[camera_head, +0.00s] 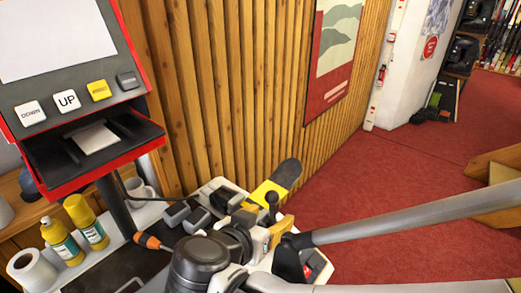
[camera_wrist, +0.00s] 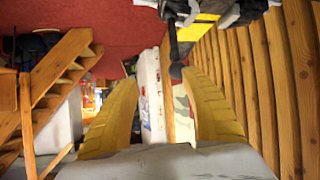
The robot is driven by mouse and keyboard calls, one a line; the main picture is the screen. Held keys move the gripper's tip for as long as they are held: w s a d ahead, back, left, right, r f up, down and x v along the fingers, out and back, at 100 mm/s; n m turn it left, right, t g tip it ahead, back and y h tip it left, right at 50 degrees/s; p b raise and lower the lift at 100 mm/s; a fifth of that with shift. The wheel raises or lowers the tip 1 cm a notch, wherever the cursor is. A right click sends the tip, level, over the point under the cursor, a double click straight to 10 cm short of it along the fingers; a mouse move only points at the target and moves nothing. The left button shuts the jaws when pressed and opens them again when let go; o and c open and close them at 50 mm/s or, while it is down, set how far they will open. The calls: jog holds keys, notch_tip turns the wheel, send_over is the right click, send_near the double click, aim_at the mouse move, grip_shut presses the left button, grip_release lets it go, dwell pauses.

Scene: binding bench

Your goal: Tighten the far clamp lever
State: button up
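A dark lever with a rounded end (camera_wrist: 175,70) hangs from the top of the wrist view, beside a yellow and black part. I take it to be the far clamp lever. In the head view a small black knob (camera_head: 271,199) stands by the yellow and black board (camera_head: 268,190) on the bench. My gripper (camera_wrist: 163,88) is open, its two yellow fingers wide apart. The lever's end shows in the gap between the fingertips, nearer the right one. I see no contact. In the head view my gripper (camera_head: 275,235) is just in front of the knob, partly hidden by my arm.
A red-framed button panel (camera_head: 75,90) stands at the left. Yellow bottles (camera_head: 62,242) and a white roll (camera_head: 33,272) are on the bench (camera_head: 112,268). A slatted wood wall (camera_head: 220,90) is close behind. Red carpet (camera_head: 370,200) lies open at the right, with wooden stairs (camera_head: 500,195).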

jog(key=v, duration=0.4)
jog(key=shift+s+a+r, duration=0.15)
jog(key=shift+s+a, duration=0.05)
jog(key=c, duration=0.4)
jog(key=w+p, duration=0.1)
jog(key=w+d+r+g+p, duration=0.1)
jog(key=shift+r+m+g+p, duration=0.2)
jog(key=shift+m+g+p, duration=0.1)
jog(key=shift+m+p, duration=0.1)
grip_shut()
jog(key=w+d+r+m+g+y+p, duration=0.4)
jog(key=w+d+r+g+y+p, duration=0.25)
jog(key=w+p, duration=0.55)
notch_tip(320, 180, down, 11)
jog(key=h+b, duration=0.1)
jog(key=b, duration=0.2)
jog(key=shift+m+b, duration=0.3)
jog(key=shift+b, duration=0.05)
